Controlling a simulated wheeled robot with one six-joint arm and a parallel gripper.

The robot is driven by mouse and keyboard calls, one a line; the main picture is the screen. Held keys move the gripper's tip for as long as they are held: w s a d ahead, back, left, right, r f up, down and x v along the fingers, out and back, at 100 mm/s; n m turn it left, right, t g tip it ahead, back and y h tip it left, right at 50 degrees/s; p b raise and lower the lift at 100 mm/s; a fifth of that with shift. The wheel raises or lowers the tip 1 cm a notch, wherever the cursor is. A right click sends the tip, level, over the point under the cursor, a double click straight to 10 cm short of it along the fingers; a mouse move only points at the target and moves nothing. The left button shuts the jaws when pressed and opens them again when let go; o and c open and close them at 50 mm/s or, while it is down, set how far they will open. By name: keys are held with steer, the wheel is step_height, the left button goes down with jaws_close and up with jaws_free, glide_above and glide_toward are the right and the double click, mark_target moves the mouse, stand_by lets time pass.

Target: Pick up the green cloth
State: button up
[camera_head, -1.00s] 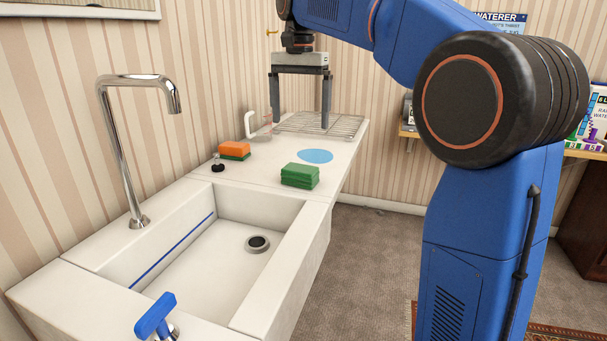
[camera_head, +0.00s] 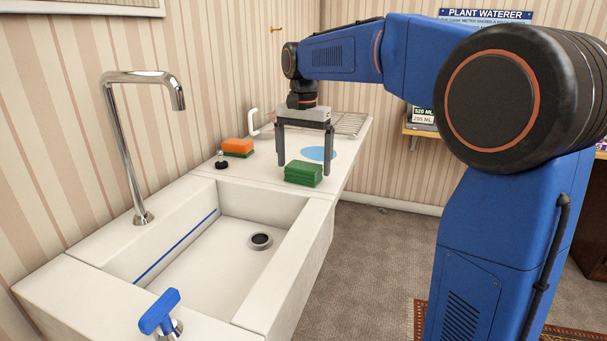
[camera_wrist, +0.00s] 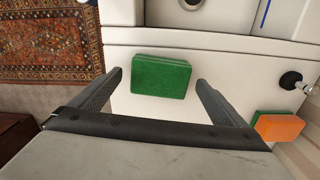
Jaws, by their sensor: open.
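The green cloth (camera_head: 303,173) is a thick folded block on the white counter behind the sink. It also shows in the wrist view (camera_wrist: 161,78), just beyond the fingertips and between their lines. My gripper (camera_head: 303,172) is open and empty, fingers pointing down. In the head view its two fingers stand at either side of the cloth, the left one near its left edge. I cannot tell exactly how high the fingertips are. In the wrist view the fingers (camera_wrist: 161,80) do not touch the cloth.
An orange and green sponge (camera_head: 237,148) and a small black plug (camera_head: 221,160) lie left of the cloth. A blue disc (camera_head: 319,153) and wire rack (camera_head: 350,124) are behind it. The sink (camera_head: 190,260) with its tall tap (camera_head: 125,150) lies in front.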

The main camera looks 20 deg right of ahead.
mark_target(303, 166)
steer(key=shift+f, duration=1.2)
steer(key=c, duration=1.2)
steer(key=shift+o, duration=0.2)
step_height(303, 166, up, 10)
steer(key=shift+o, duration=0.7)
